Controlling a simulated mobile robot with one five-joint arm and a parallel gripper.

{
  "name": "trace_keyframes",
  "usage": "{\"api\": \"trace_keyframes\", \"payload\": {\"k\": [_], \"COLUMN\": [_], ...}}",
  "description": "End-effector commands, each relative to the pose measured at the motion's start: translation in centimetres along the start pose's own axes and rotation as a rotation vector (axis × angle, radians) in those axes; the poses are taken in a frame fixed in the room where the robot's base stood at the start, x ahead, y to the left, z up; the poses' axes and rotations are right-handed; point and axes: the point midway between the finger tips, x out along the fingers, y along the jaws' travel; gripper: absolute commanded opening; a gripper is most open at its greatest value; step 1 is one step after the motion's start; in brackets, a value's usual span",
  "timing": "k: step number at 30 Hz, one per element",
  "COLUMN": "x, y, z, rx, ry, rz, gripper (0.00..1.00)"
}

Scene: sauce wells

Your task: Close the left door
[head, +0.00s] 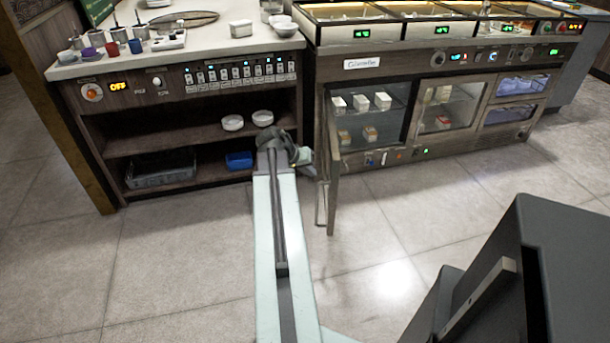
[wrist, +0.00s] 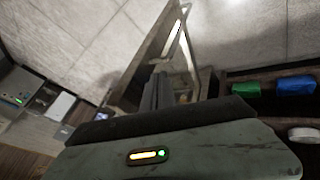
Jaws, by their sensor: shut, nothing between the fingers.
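The left door (head: 333,190) of the wood-fronted refrigerated counter (head: 380,62) stands open. It sticks out toward me and shows nearly edge-on, with a pale handle (head: 321,203) on its left side. My gripper (head: 306,157) is just left of this door, low in front of the counter. In the wrist view my dark fingers (wrist: 160,80) are together and empty, close to the door (wrist: 143,50) and its light handle (wrist: 176,38). I cannot tell whether they touch it.
The compartment behind the door holds several small cartons (head: 381,101). The closed glass door (head: 447,104) is to its right. An open-shelved counter (head: 95,130) with bowls and bins stands left. The tiled floor (head: 440,210) right of the open door is clear.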

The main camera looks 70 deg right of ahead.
Motion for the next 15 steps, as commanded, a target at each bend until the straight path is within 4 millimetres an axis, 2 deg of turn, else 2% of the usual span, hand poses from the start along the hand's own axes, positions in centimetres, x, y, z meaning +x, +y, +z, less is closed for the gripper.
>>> {"api": "trace_keyframes", "payload": {"k": [1,2,7,15], "x": [1.9,2.5,3.0,3.7], "y": [-0.4,-0.4,2.4,3.6], "z": [0.3,0.2,0.0,0.0], "rx": [0.001,0.001,0.003,0.001], "ry": [0.0,0.0,-0.001,0.0], "rz": [0.0,0.0,0.001,-0.001], "gripper": [0.0,0.0,0.0,0.0]}}
